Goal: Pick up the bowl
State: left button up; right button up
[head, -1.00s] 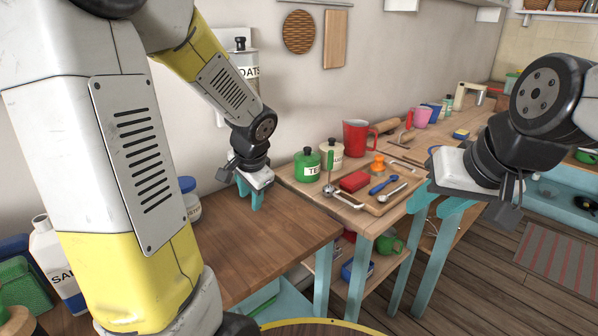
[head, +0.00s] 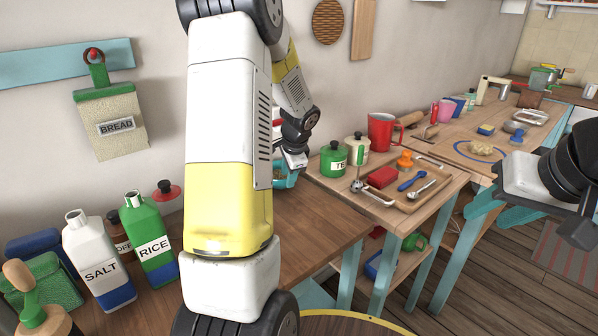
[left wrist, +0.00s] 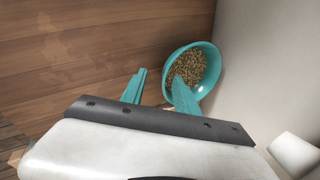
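The bowl is a small teal bowl holding brown grainy bits. In the left wrist view the bowl (left wrist: 207,55) sits against the wall at the edge of the wooden counter. In the head view the bowl (head: 292,181) is partly hidden behind my left arm. My left gripper (left wrist: 158,84) is open at the bowl. One teal finger overlaps the bowl's inside and the other is outside it, with the near rim between them. I cannot tell whether they touch it. My right gripper (head: 492,212) is open and empty, above the floor at the right.
Salt (head: 98,262) and rice (head: 149,240) bottles stand left of my left arm. A green tea canister (head: 334,159) and a tray (head: 412,200) with utensils lie to the right. The counter (head: 318,232) in front of the bowl is clear.

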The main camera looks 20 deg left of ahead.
aim_at(285, 182)
pick_arm(q)
jog(key=shift+w+a, duration=0.4)
jog(key=x, duration=0.5)
jog(key=shift+w, duration=0.2)
grip_shut()
jog(key=shift+r, duration=0.1)
dwell(0.8)
